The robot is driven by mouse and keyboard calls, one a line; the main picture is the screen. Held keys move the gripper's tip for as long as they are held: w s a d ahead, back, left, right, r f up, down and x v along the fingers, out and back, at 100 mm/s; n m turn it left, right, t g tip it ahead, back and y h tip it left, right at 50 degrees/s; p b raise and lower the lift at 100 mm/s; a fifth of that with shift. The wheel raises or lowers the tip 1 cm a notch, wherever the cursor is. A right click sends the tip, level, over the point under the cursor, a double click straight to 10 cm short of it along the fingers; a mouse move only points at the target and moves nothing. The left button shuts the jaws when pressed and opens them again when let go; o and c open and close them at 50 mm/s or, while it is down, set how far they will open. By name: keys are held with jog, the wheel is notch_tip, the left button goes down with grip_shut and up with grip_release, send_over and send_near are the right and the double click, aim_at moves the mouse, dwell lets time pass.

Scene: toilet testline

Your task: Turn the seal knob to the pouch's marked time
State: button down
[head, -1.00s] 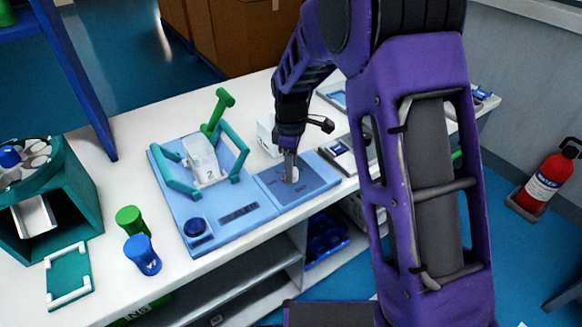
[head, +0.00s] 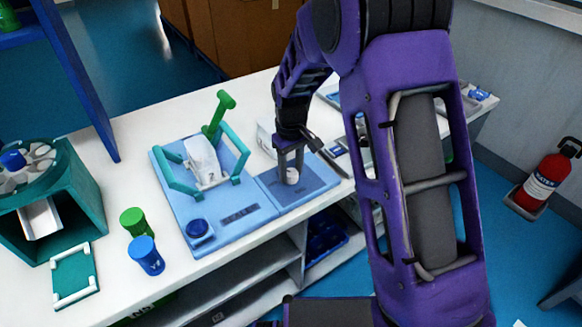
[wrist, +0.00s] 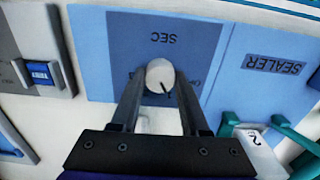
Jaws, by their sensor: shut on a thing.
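The seal knob (head: 292,176) is a small white round knob on the darker blue panel of the sealer (head: 240,232). In the wrist view the knob (wrist: 160,74) sits below the word SEC, with a dark pointer line towards its lower right; the dial marks around it are mostly hidden. My gripper (wrist: 160,80) is shut on the knob, one finger on each side; it also shows in the head view (head: 291,170), pointing down. The white pouch (head: 203,160) lies within the teal frame of the sealer. The wrist view shows a 2 on the pouch (wrist: 252,134).
A green-handled lever (head: 219,112) stands behind the pouch. A green cup (head: 134,221), a blue cup (head: 146,254) and a teal tray (head: 74,275) are further left. A blue-switched device (wrist: 40,73) sits beside the panel.

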aim_at(291, 173)
jog(key=m+p, duration=0.1)
jog(key=m, duration=0.4)
jog(key=shift+r+m, duration=0.1)
jog(key=shift+m, duration=0.3)
jog(key=m+p, duration=0.1)
jog(key=m, duration=0.3)
jog(key=shift+m, duration=0.7)
jog(key=shift+c, duration=2)
grip_release()
notch_tip(291, 173, up, 17)
jog(key=p, duration=0.2)
jog(key=shift+r, duration=0.15)
